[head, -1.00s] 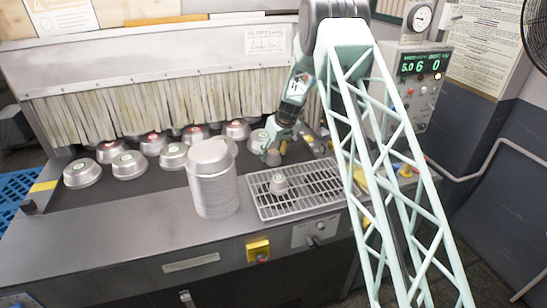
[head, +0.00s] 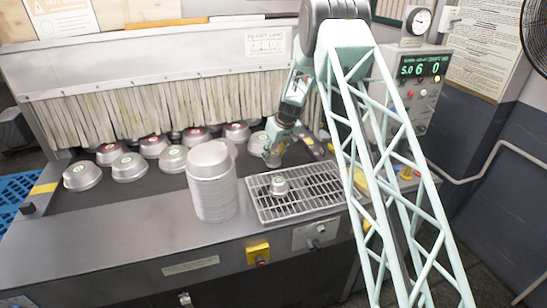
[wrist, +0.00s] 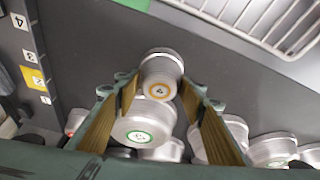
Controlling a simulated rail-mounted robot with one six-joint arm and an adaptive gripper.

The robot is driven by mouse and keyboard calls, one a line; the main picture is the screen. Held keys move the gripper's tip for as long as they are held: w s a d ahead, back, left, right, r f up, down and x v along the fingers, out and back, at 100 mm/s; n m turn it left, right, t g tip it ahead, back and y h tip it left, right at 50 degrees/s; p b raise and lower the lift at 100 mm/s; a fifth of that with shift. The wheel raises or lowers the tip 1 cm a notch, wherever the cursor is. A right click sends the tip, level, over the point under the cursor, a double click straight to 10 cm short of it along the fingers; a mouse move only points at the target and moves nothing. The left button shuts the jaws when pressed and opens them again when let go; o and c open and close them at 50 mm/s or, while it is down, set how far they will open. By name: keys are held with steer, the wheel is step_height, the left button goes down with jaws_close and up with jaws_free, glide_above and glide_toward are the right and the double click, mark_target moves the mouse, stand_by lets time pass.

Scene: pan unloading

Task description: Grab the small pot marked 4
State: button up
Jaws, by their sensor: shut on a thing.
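The small pot (wrist: 160,82) has an orange ring on its top with a mark that looks like a 4, turned in the wrist view. My gripper (wrist: 162,88) has a finger on each side of it and is shut on it. In the head view, my gripper (head: 273,152) is over the belt just behind the wire rack, with the pot low between its fingers and partly hidden. A larger pot (wrist: 140,132) with a green ring sits close behind the held pot in the wrist view.
A wire rack (head: 326,205) holds another small pot (head: 279,185). A tall stack of metal pots (head: 213,190) stands left of it. Several upturned pots, such as one with a green ring (head: 82,175), sit along the belt before the strip curtain (head: 150,108).

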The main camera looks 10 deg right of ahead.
mark_target(274, 153)
steer(key=shift+r, duration=4.65)
